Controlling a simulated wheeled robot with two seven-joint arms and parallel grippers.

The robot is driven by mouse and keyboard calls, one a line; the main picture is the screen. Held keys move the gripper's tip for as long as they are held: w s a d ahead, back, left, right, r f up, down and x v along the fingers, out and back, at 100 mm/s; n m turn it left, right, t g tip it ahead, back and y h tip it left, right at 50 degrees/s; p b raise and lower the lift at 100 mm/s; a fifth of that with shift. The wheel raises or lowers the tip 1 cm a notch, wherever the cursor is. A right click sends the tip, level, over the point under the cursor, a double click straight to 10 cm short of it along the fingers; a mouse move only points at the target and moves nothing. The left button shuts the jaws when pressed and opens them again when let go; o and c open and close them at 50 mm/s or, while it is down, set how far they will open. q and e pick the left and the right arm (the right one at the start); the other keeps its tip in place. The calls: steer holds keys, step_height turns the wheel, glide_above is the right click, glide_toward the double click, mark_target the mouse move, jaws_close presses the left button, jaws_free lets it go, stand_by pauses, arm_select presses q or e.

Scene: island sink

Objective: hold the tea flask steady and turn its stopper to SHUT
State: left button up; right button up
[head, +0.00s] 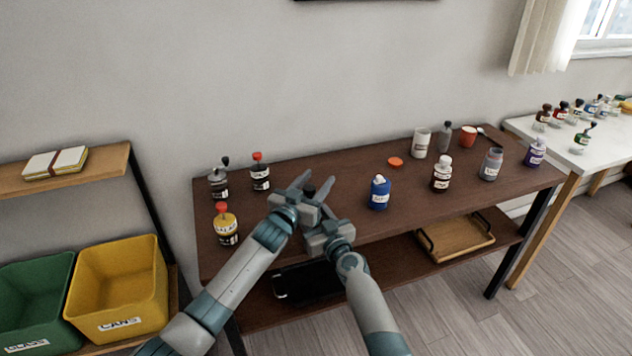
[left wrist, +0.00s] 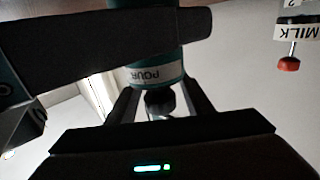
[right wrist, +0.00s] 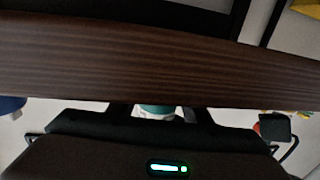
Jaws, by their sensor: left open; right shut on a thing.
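The tea flask is mostly hidden behind my grippers in the head view; its dark stopper (head: 310,191) shows between the left fingers. In the left wrist view the flask (left wrist: 157,74) is teal with a white band reading POUR, upside down in the picture. Its black stopper (left wrist: 160,102) lies between the left fingers, with gaps beside it. My left gripper (head: 314,186) is open around the stopper. My right gripper (right wrist: 158,106) is shut on the flask body, a bit of which shows teal and white in the right wrist view. Whether the flask touches the table is hidden.
A yellow-labelled bottle (head: 226,226) and two dark bottles with stoppers (head: 260,175) (head: 218,184) stand left of my grippers. A blue jar (head: 380,193) stands to the right, with an orange lid (head: 395,162) behind it. Bare brown tabletop (head: 345,180) lies between.

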arm_select(q)
steer(key=shift+s, duration=0.1)
steer(key=v, duration=1.2)
steer(key=shift+f, duration=0.1)
arm_select(e)
steer(key=o, duration=1.2)
steer(key=shift+c, duration=0.2)
steer(key=shift+s+d, duration=0.1)
steer(key=v, duration=1.1)
steer(key=shift+s+d, duration=0.2)
steer(key=shift+s, duration=0.15)
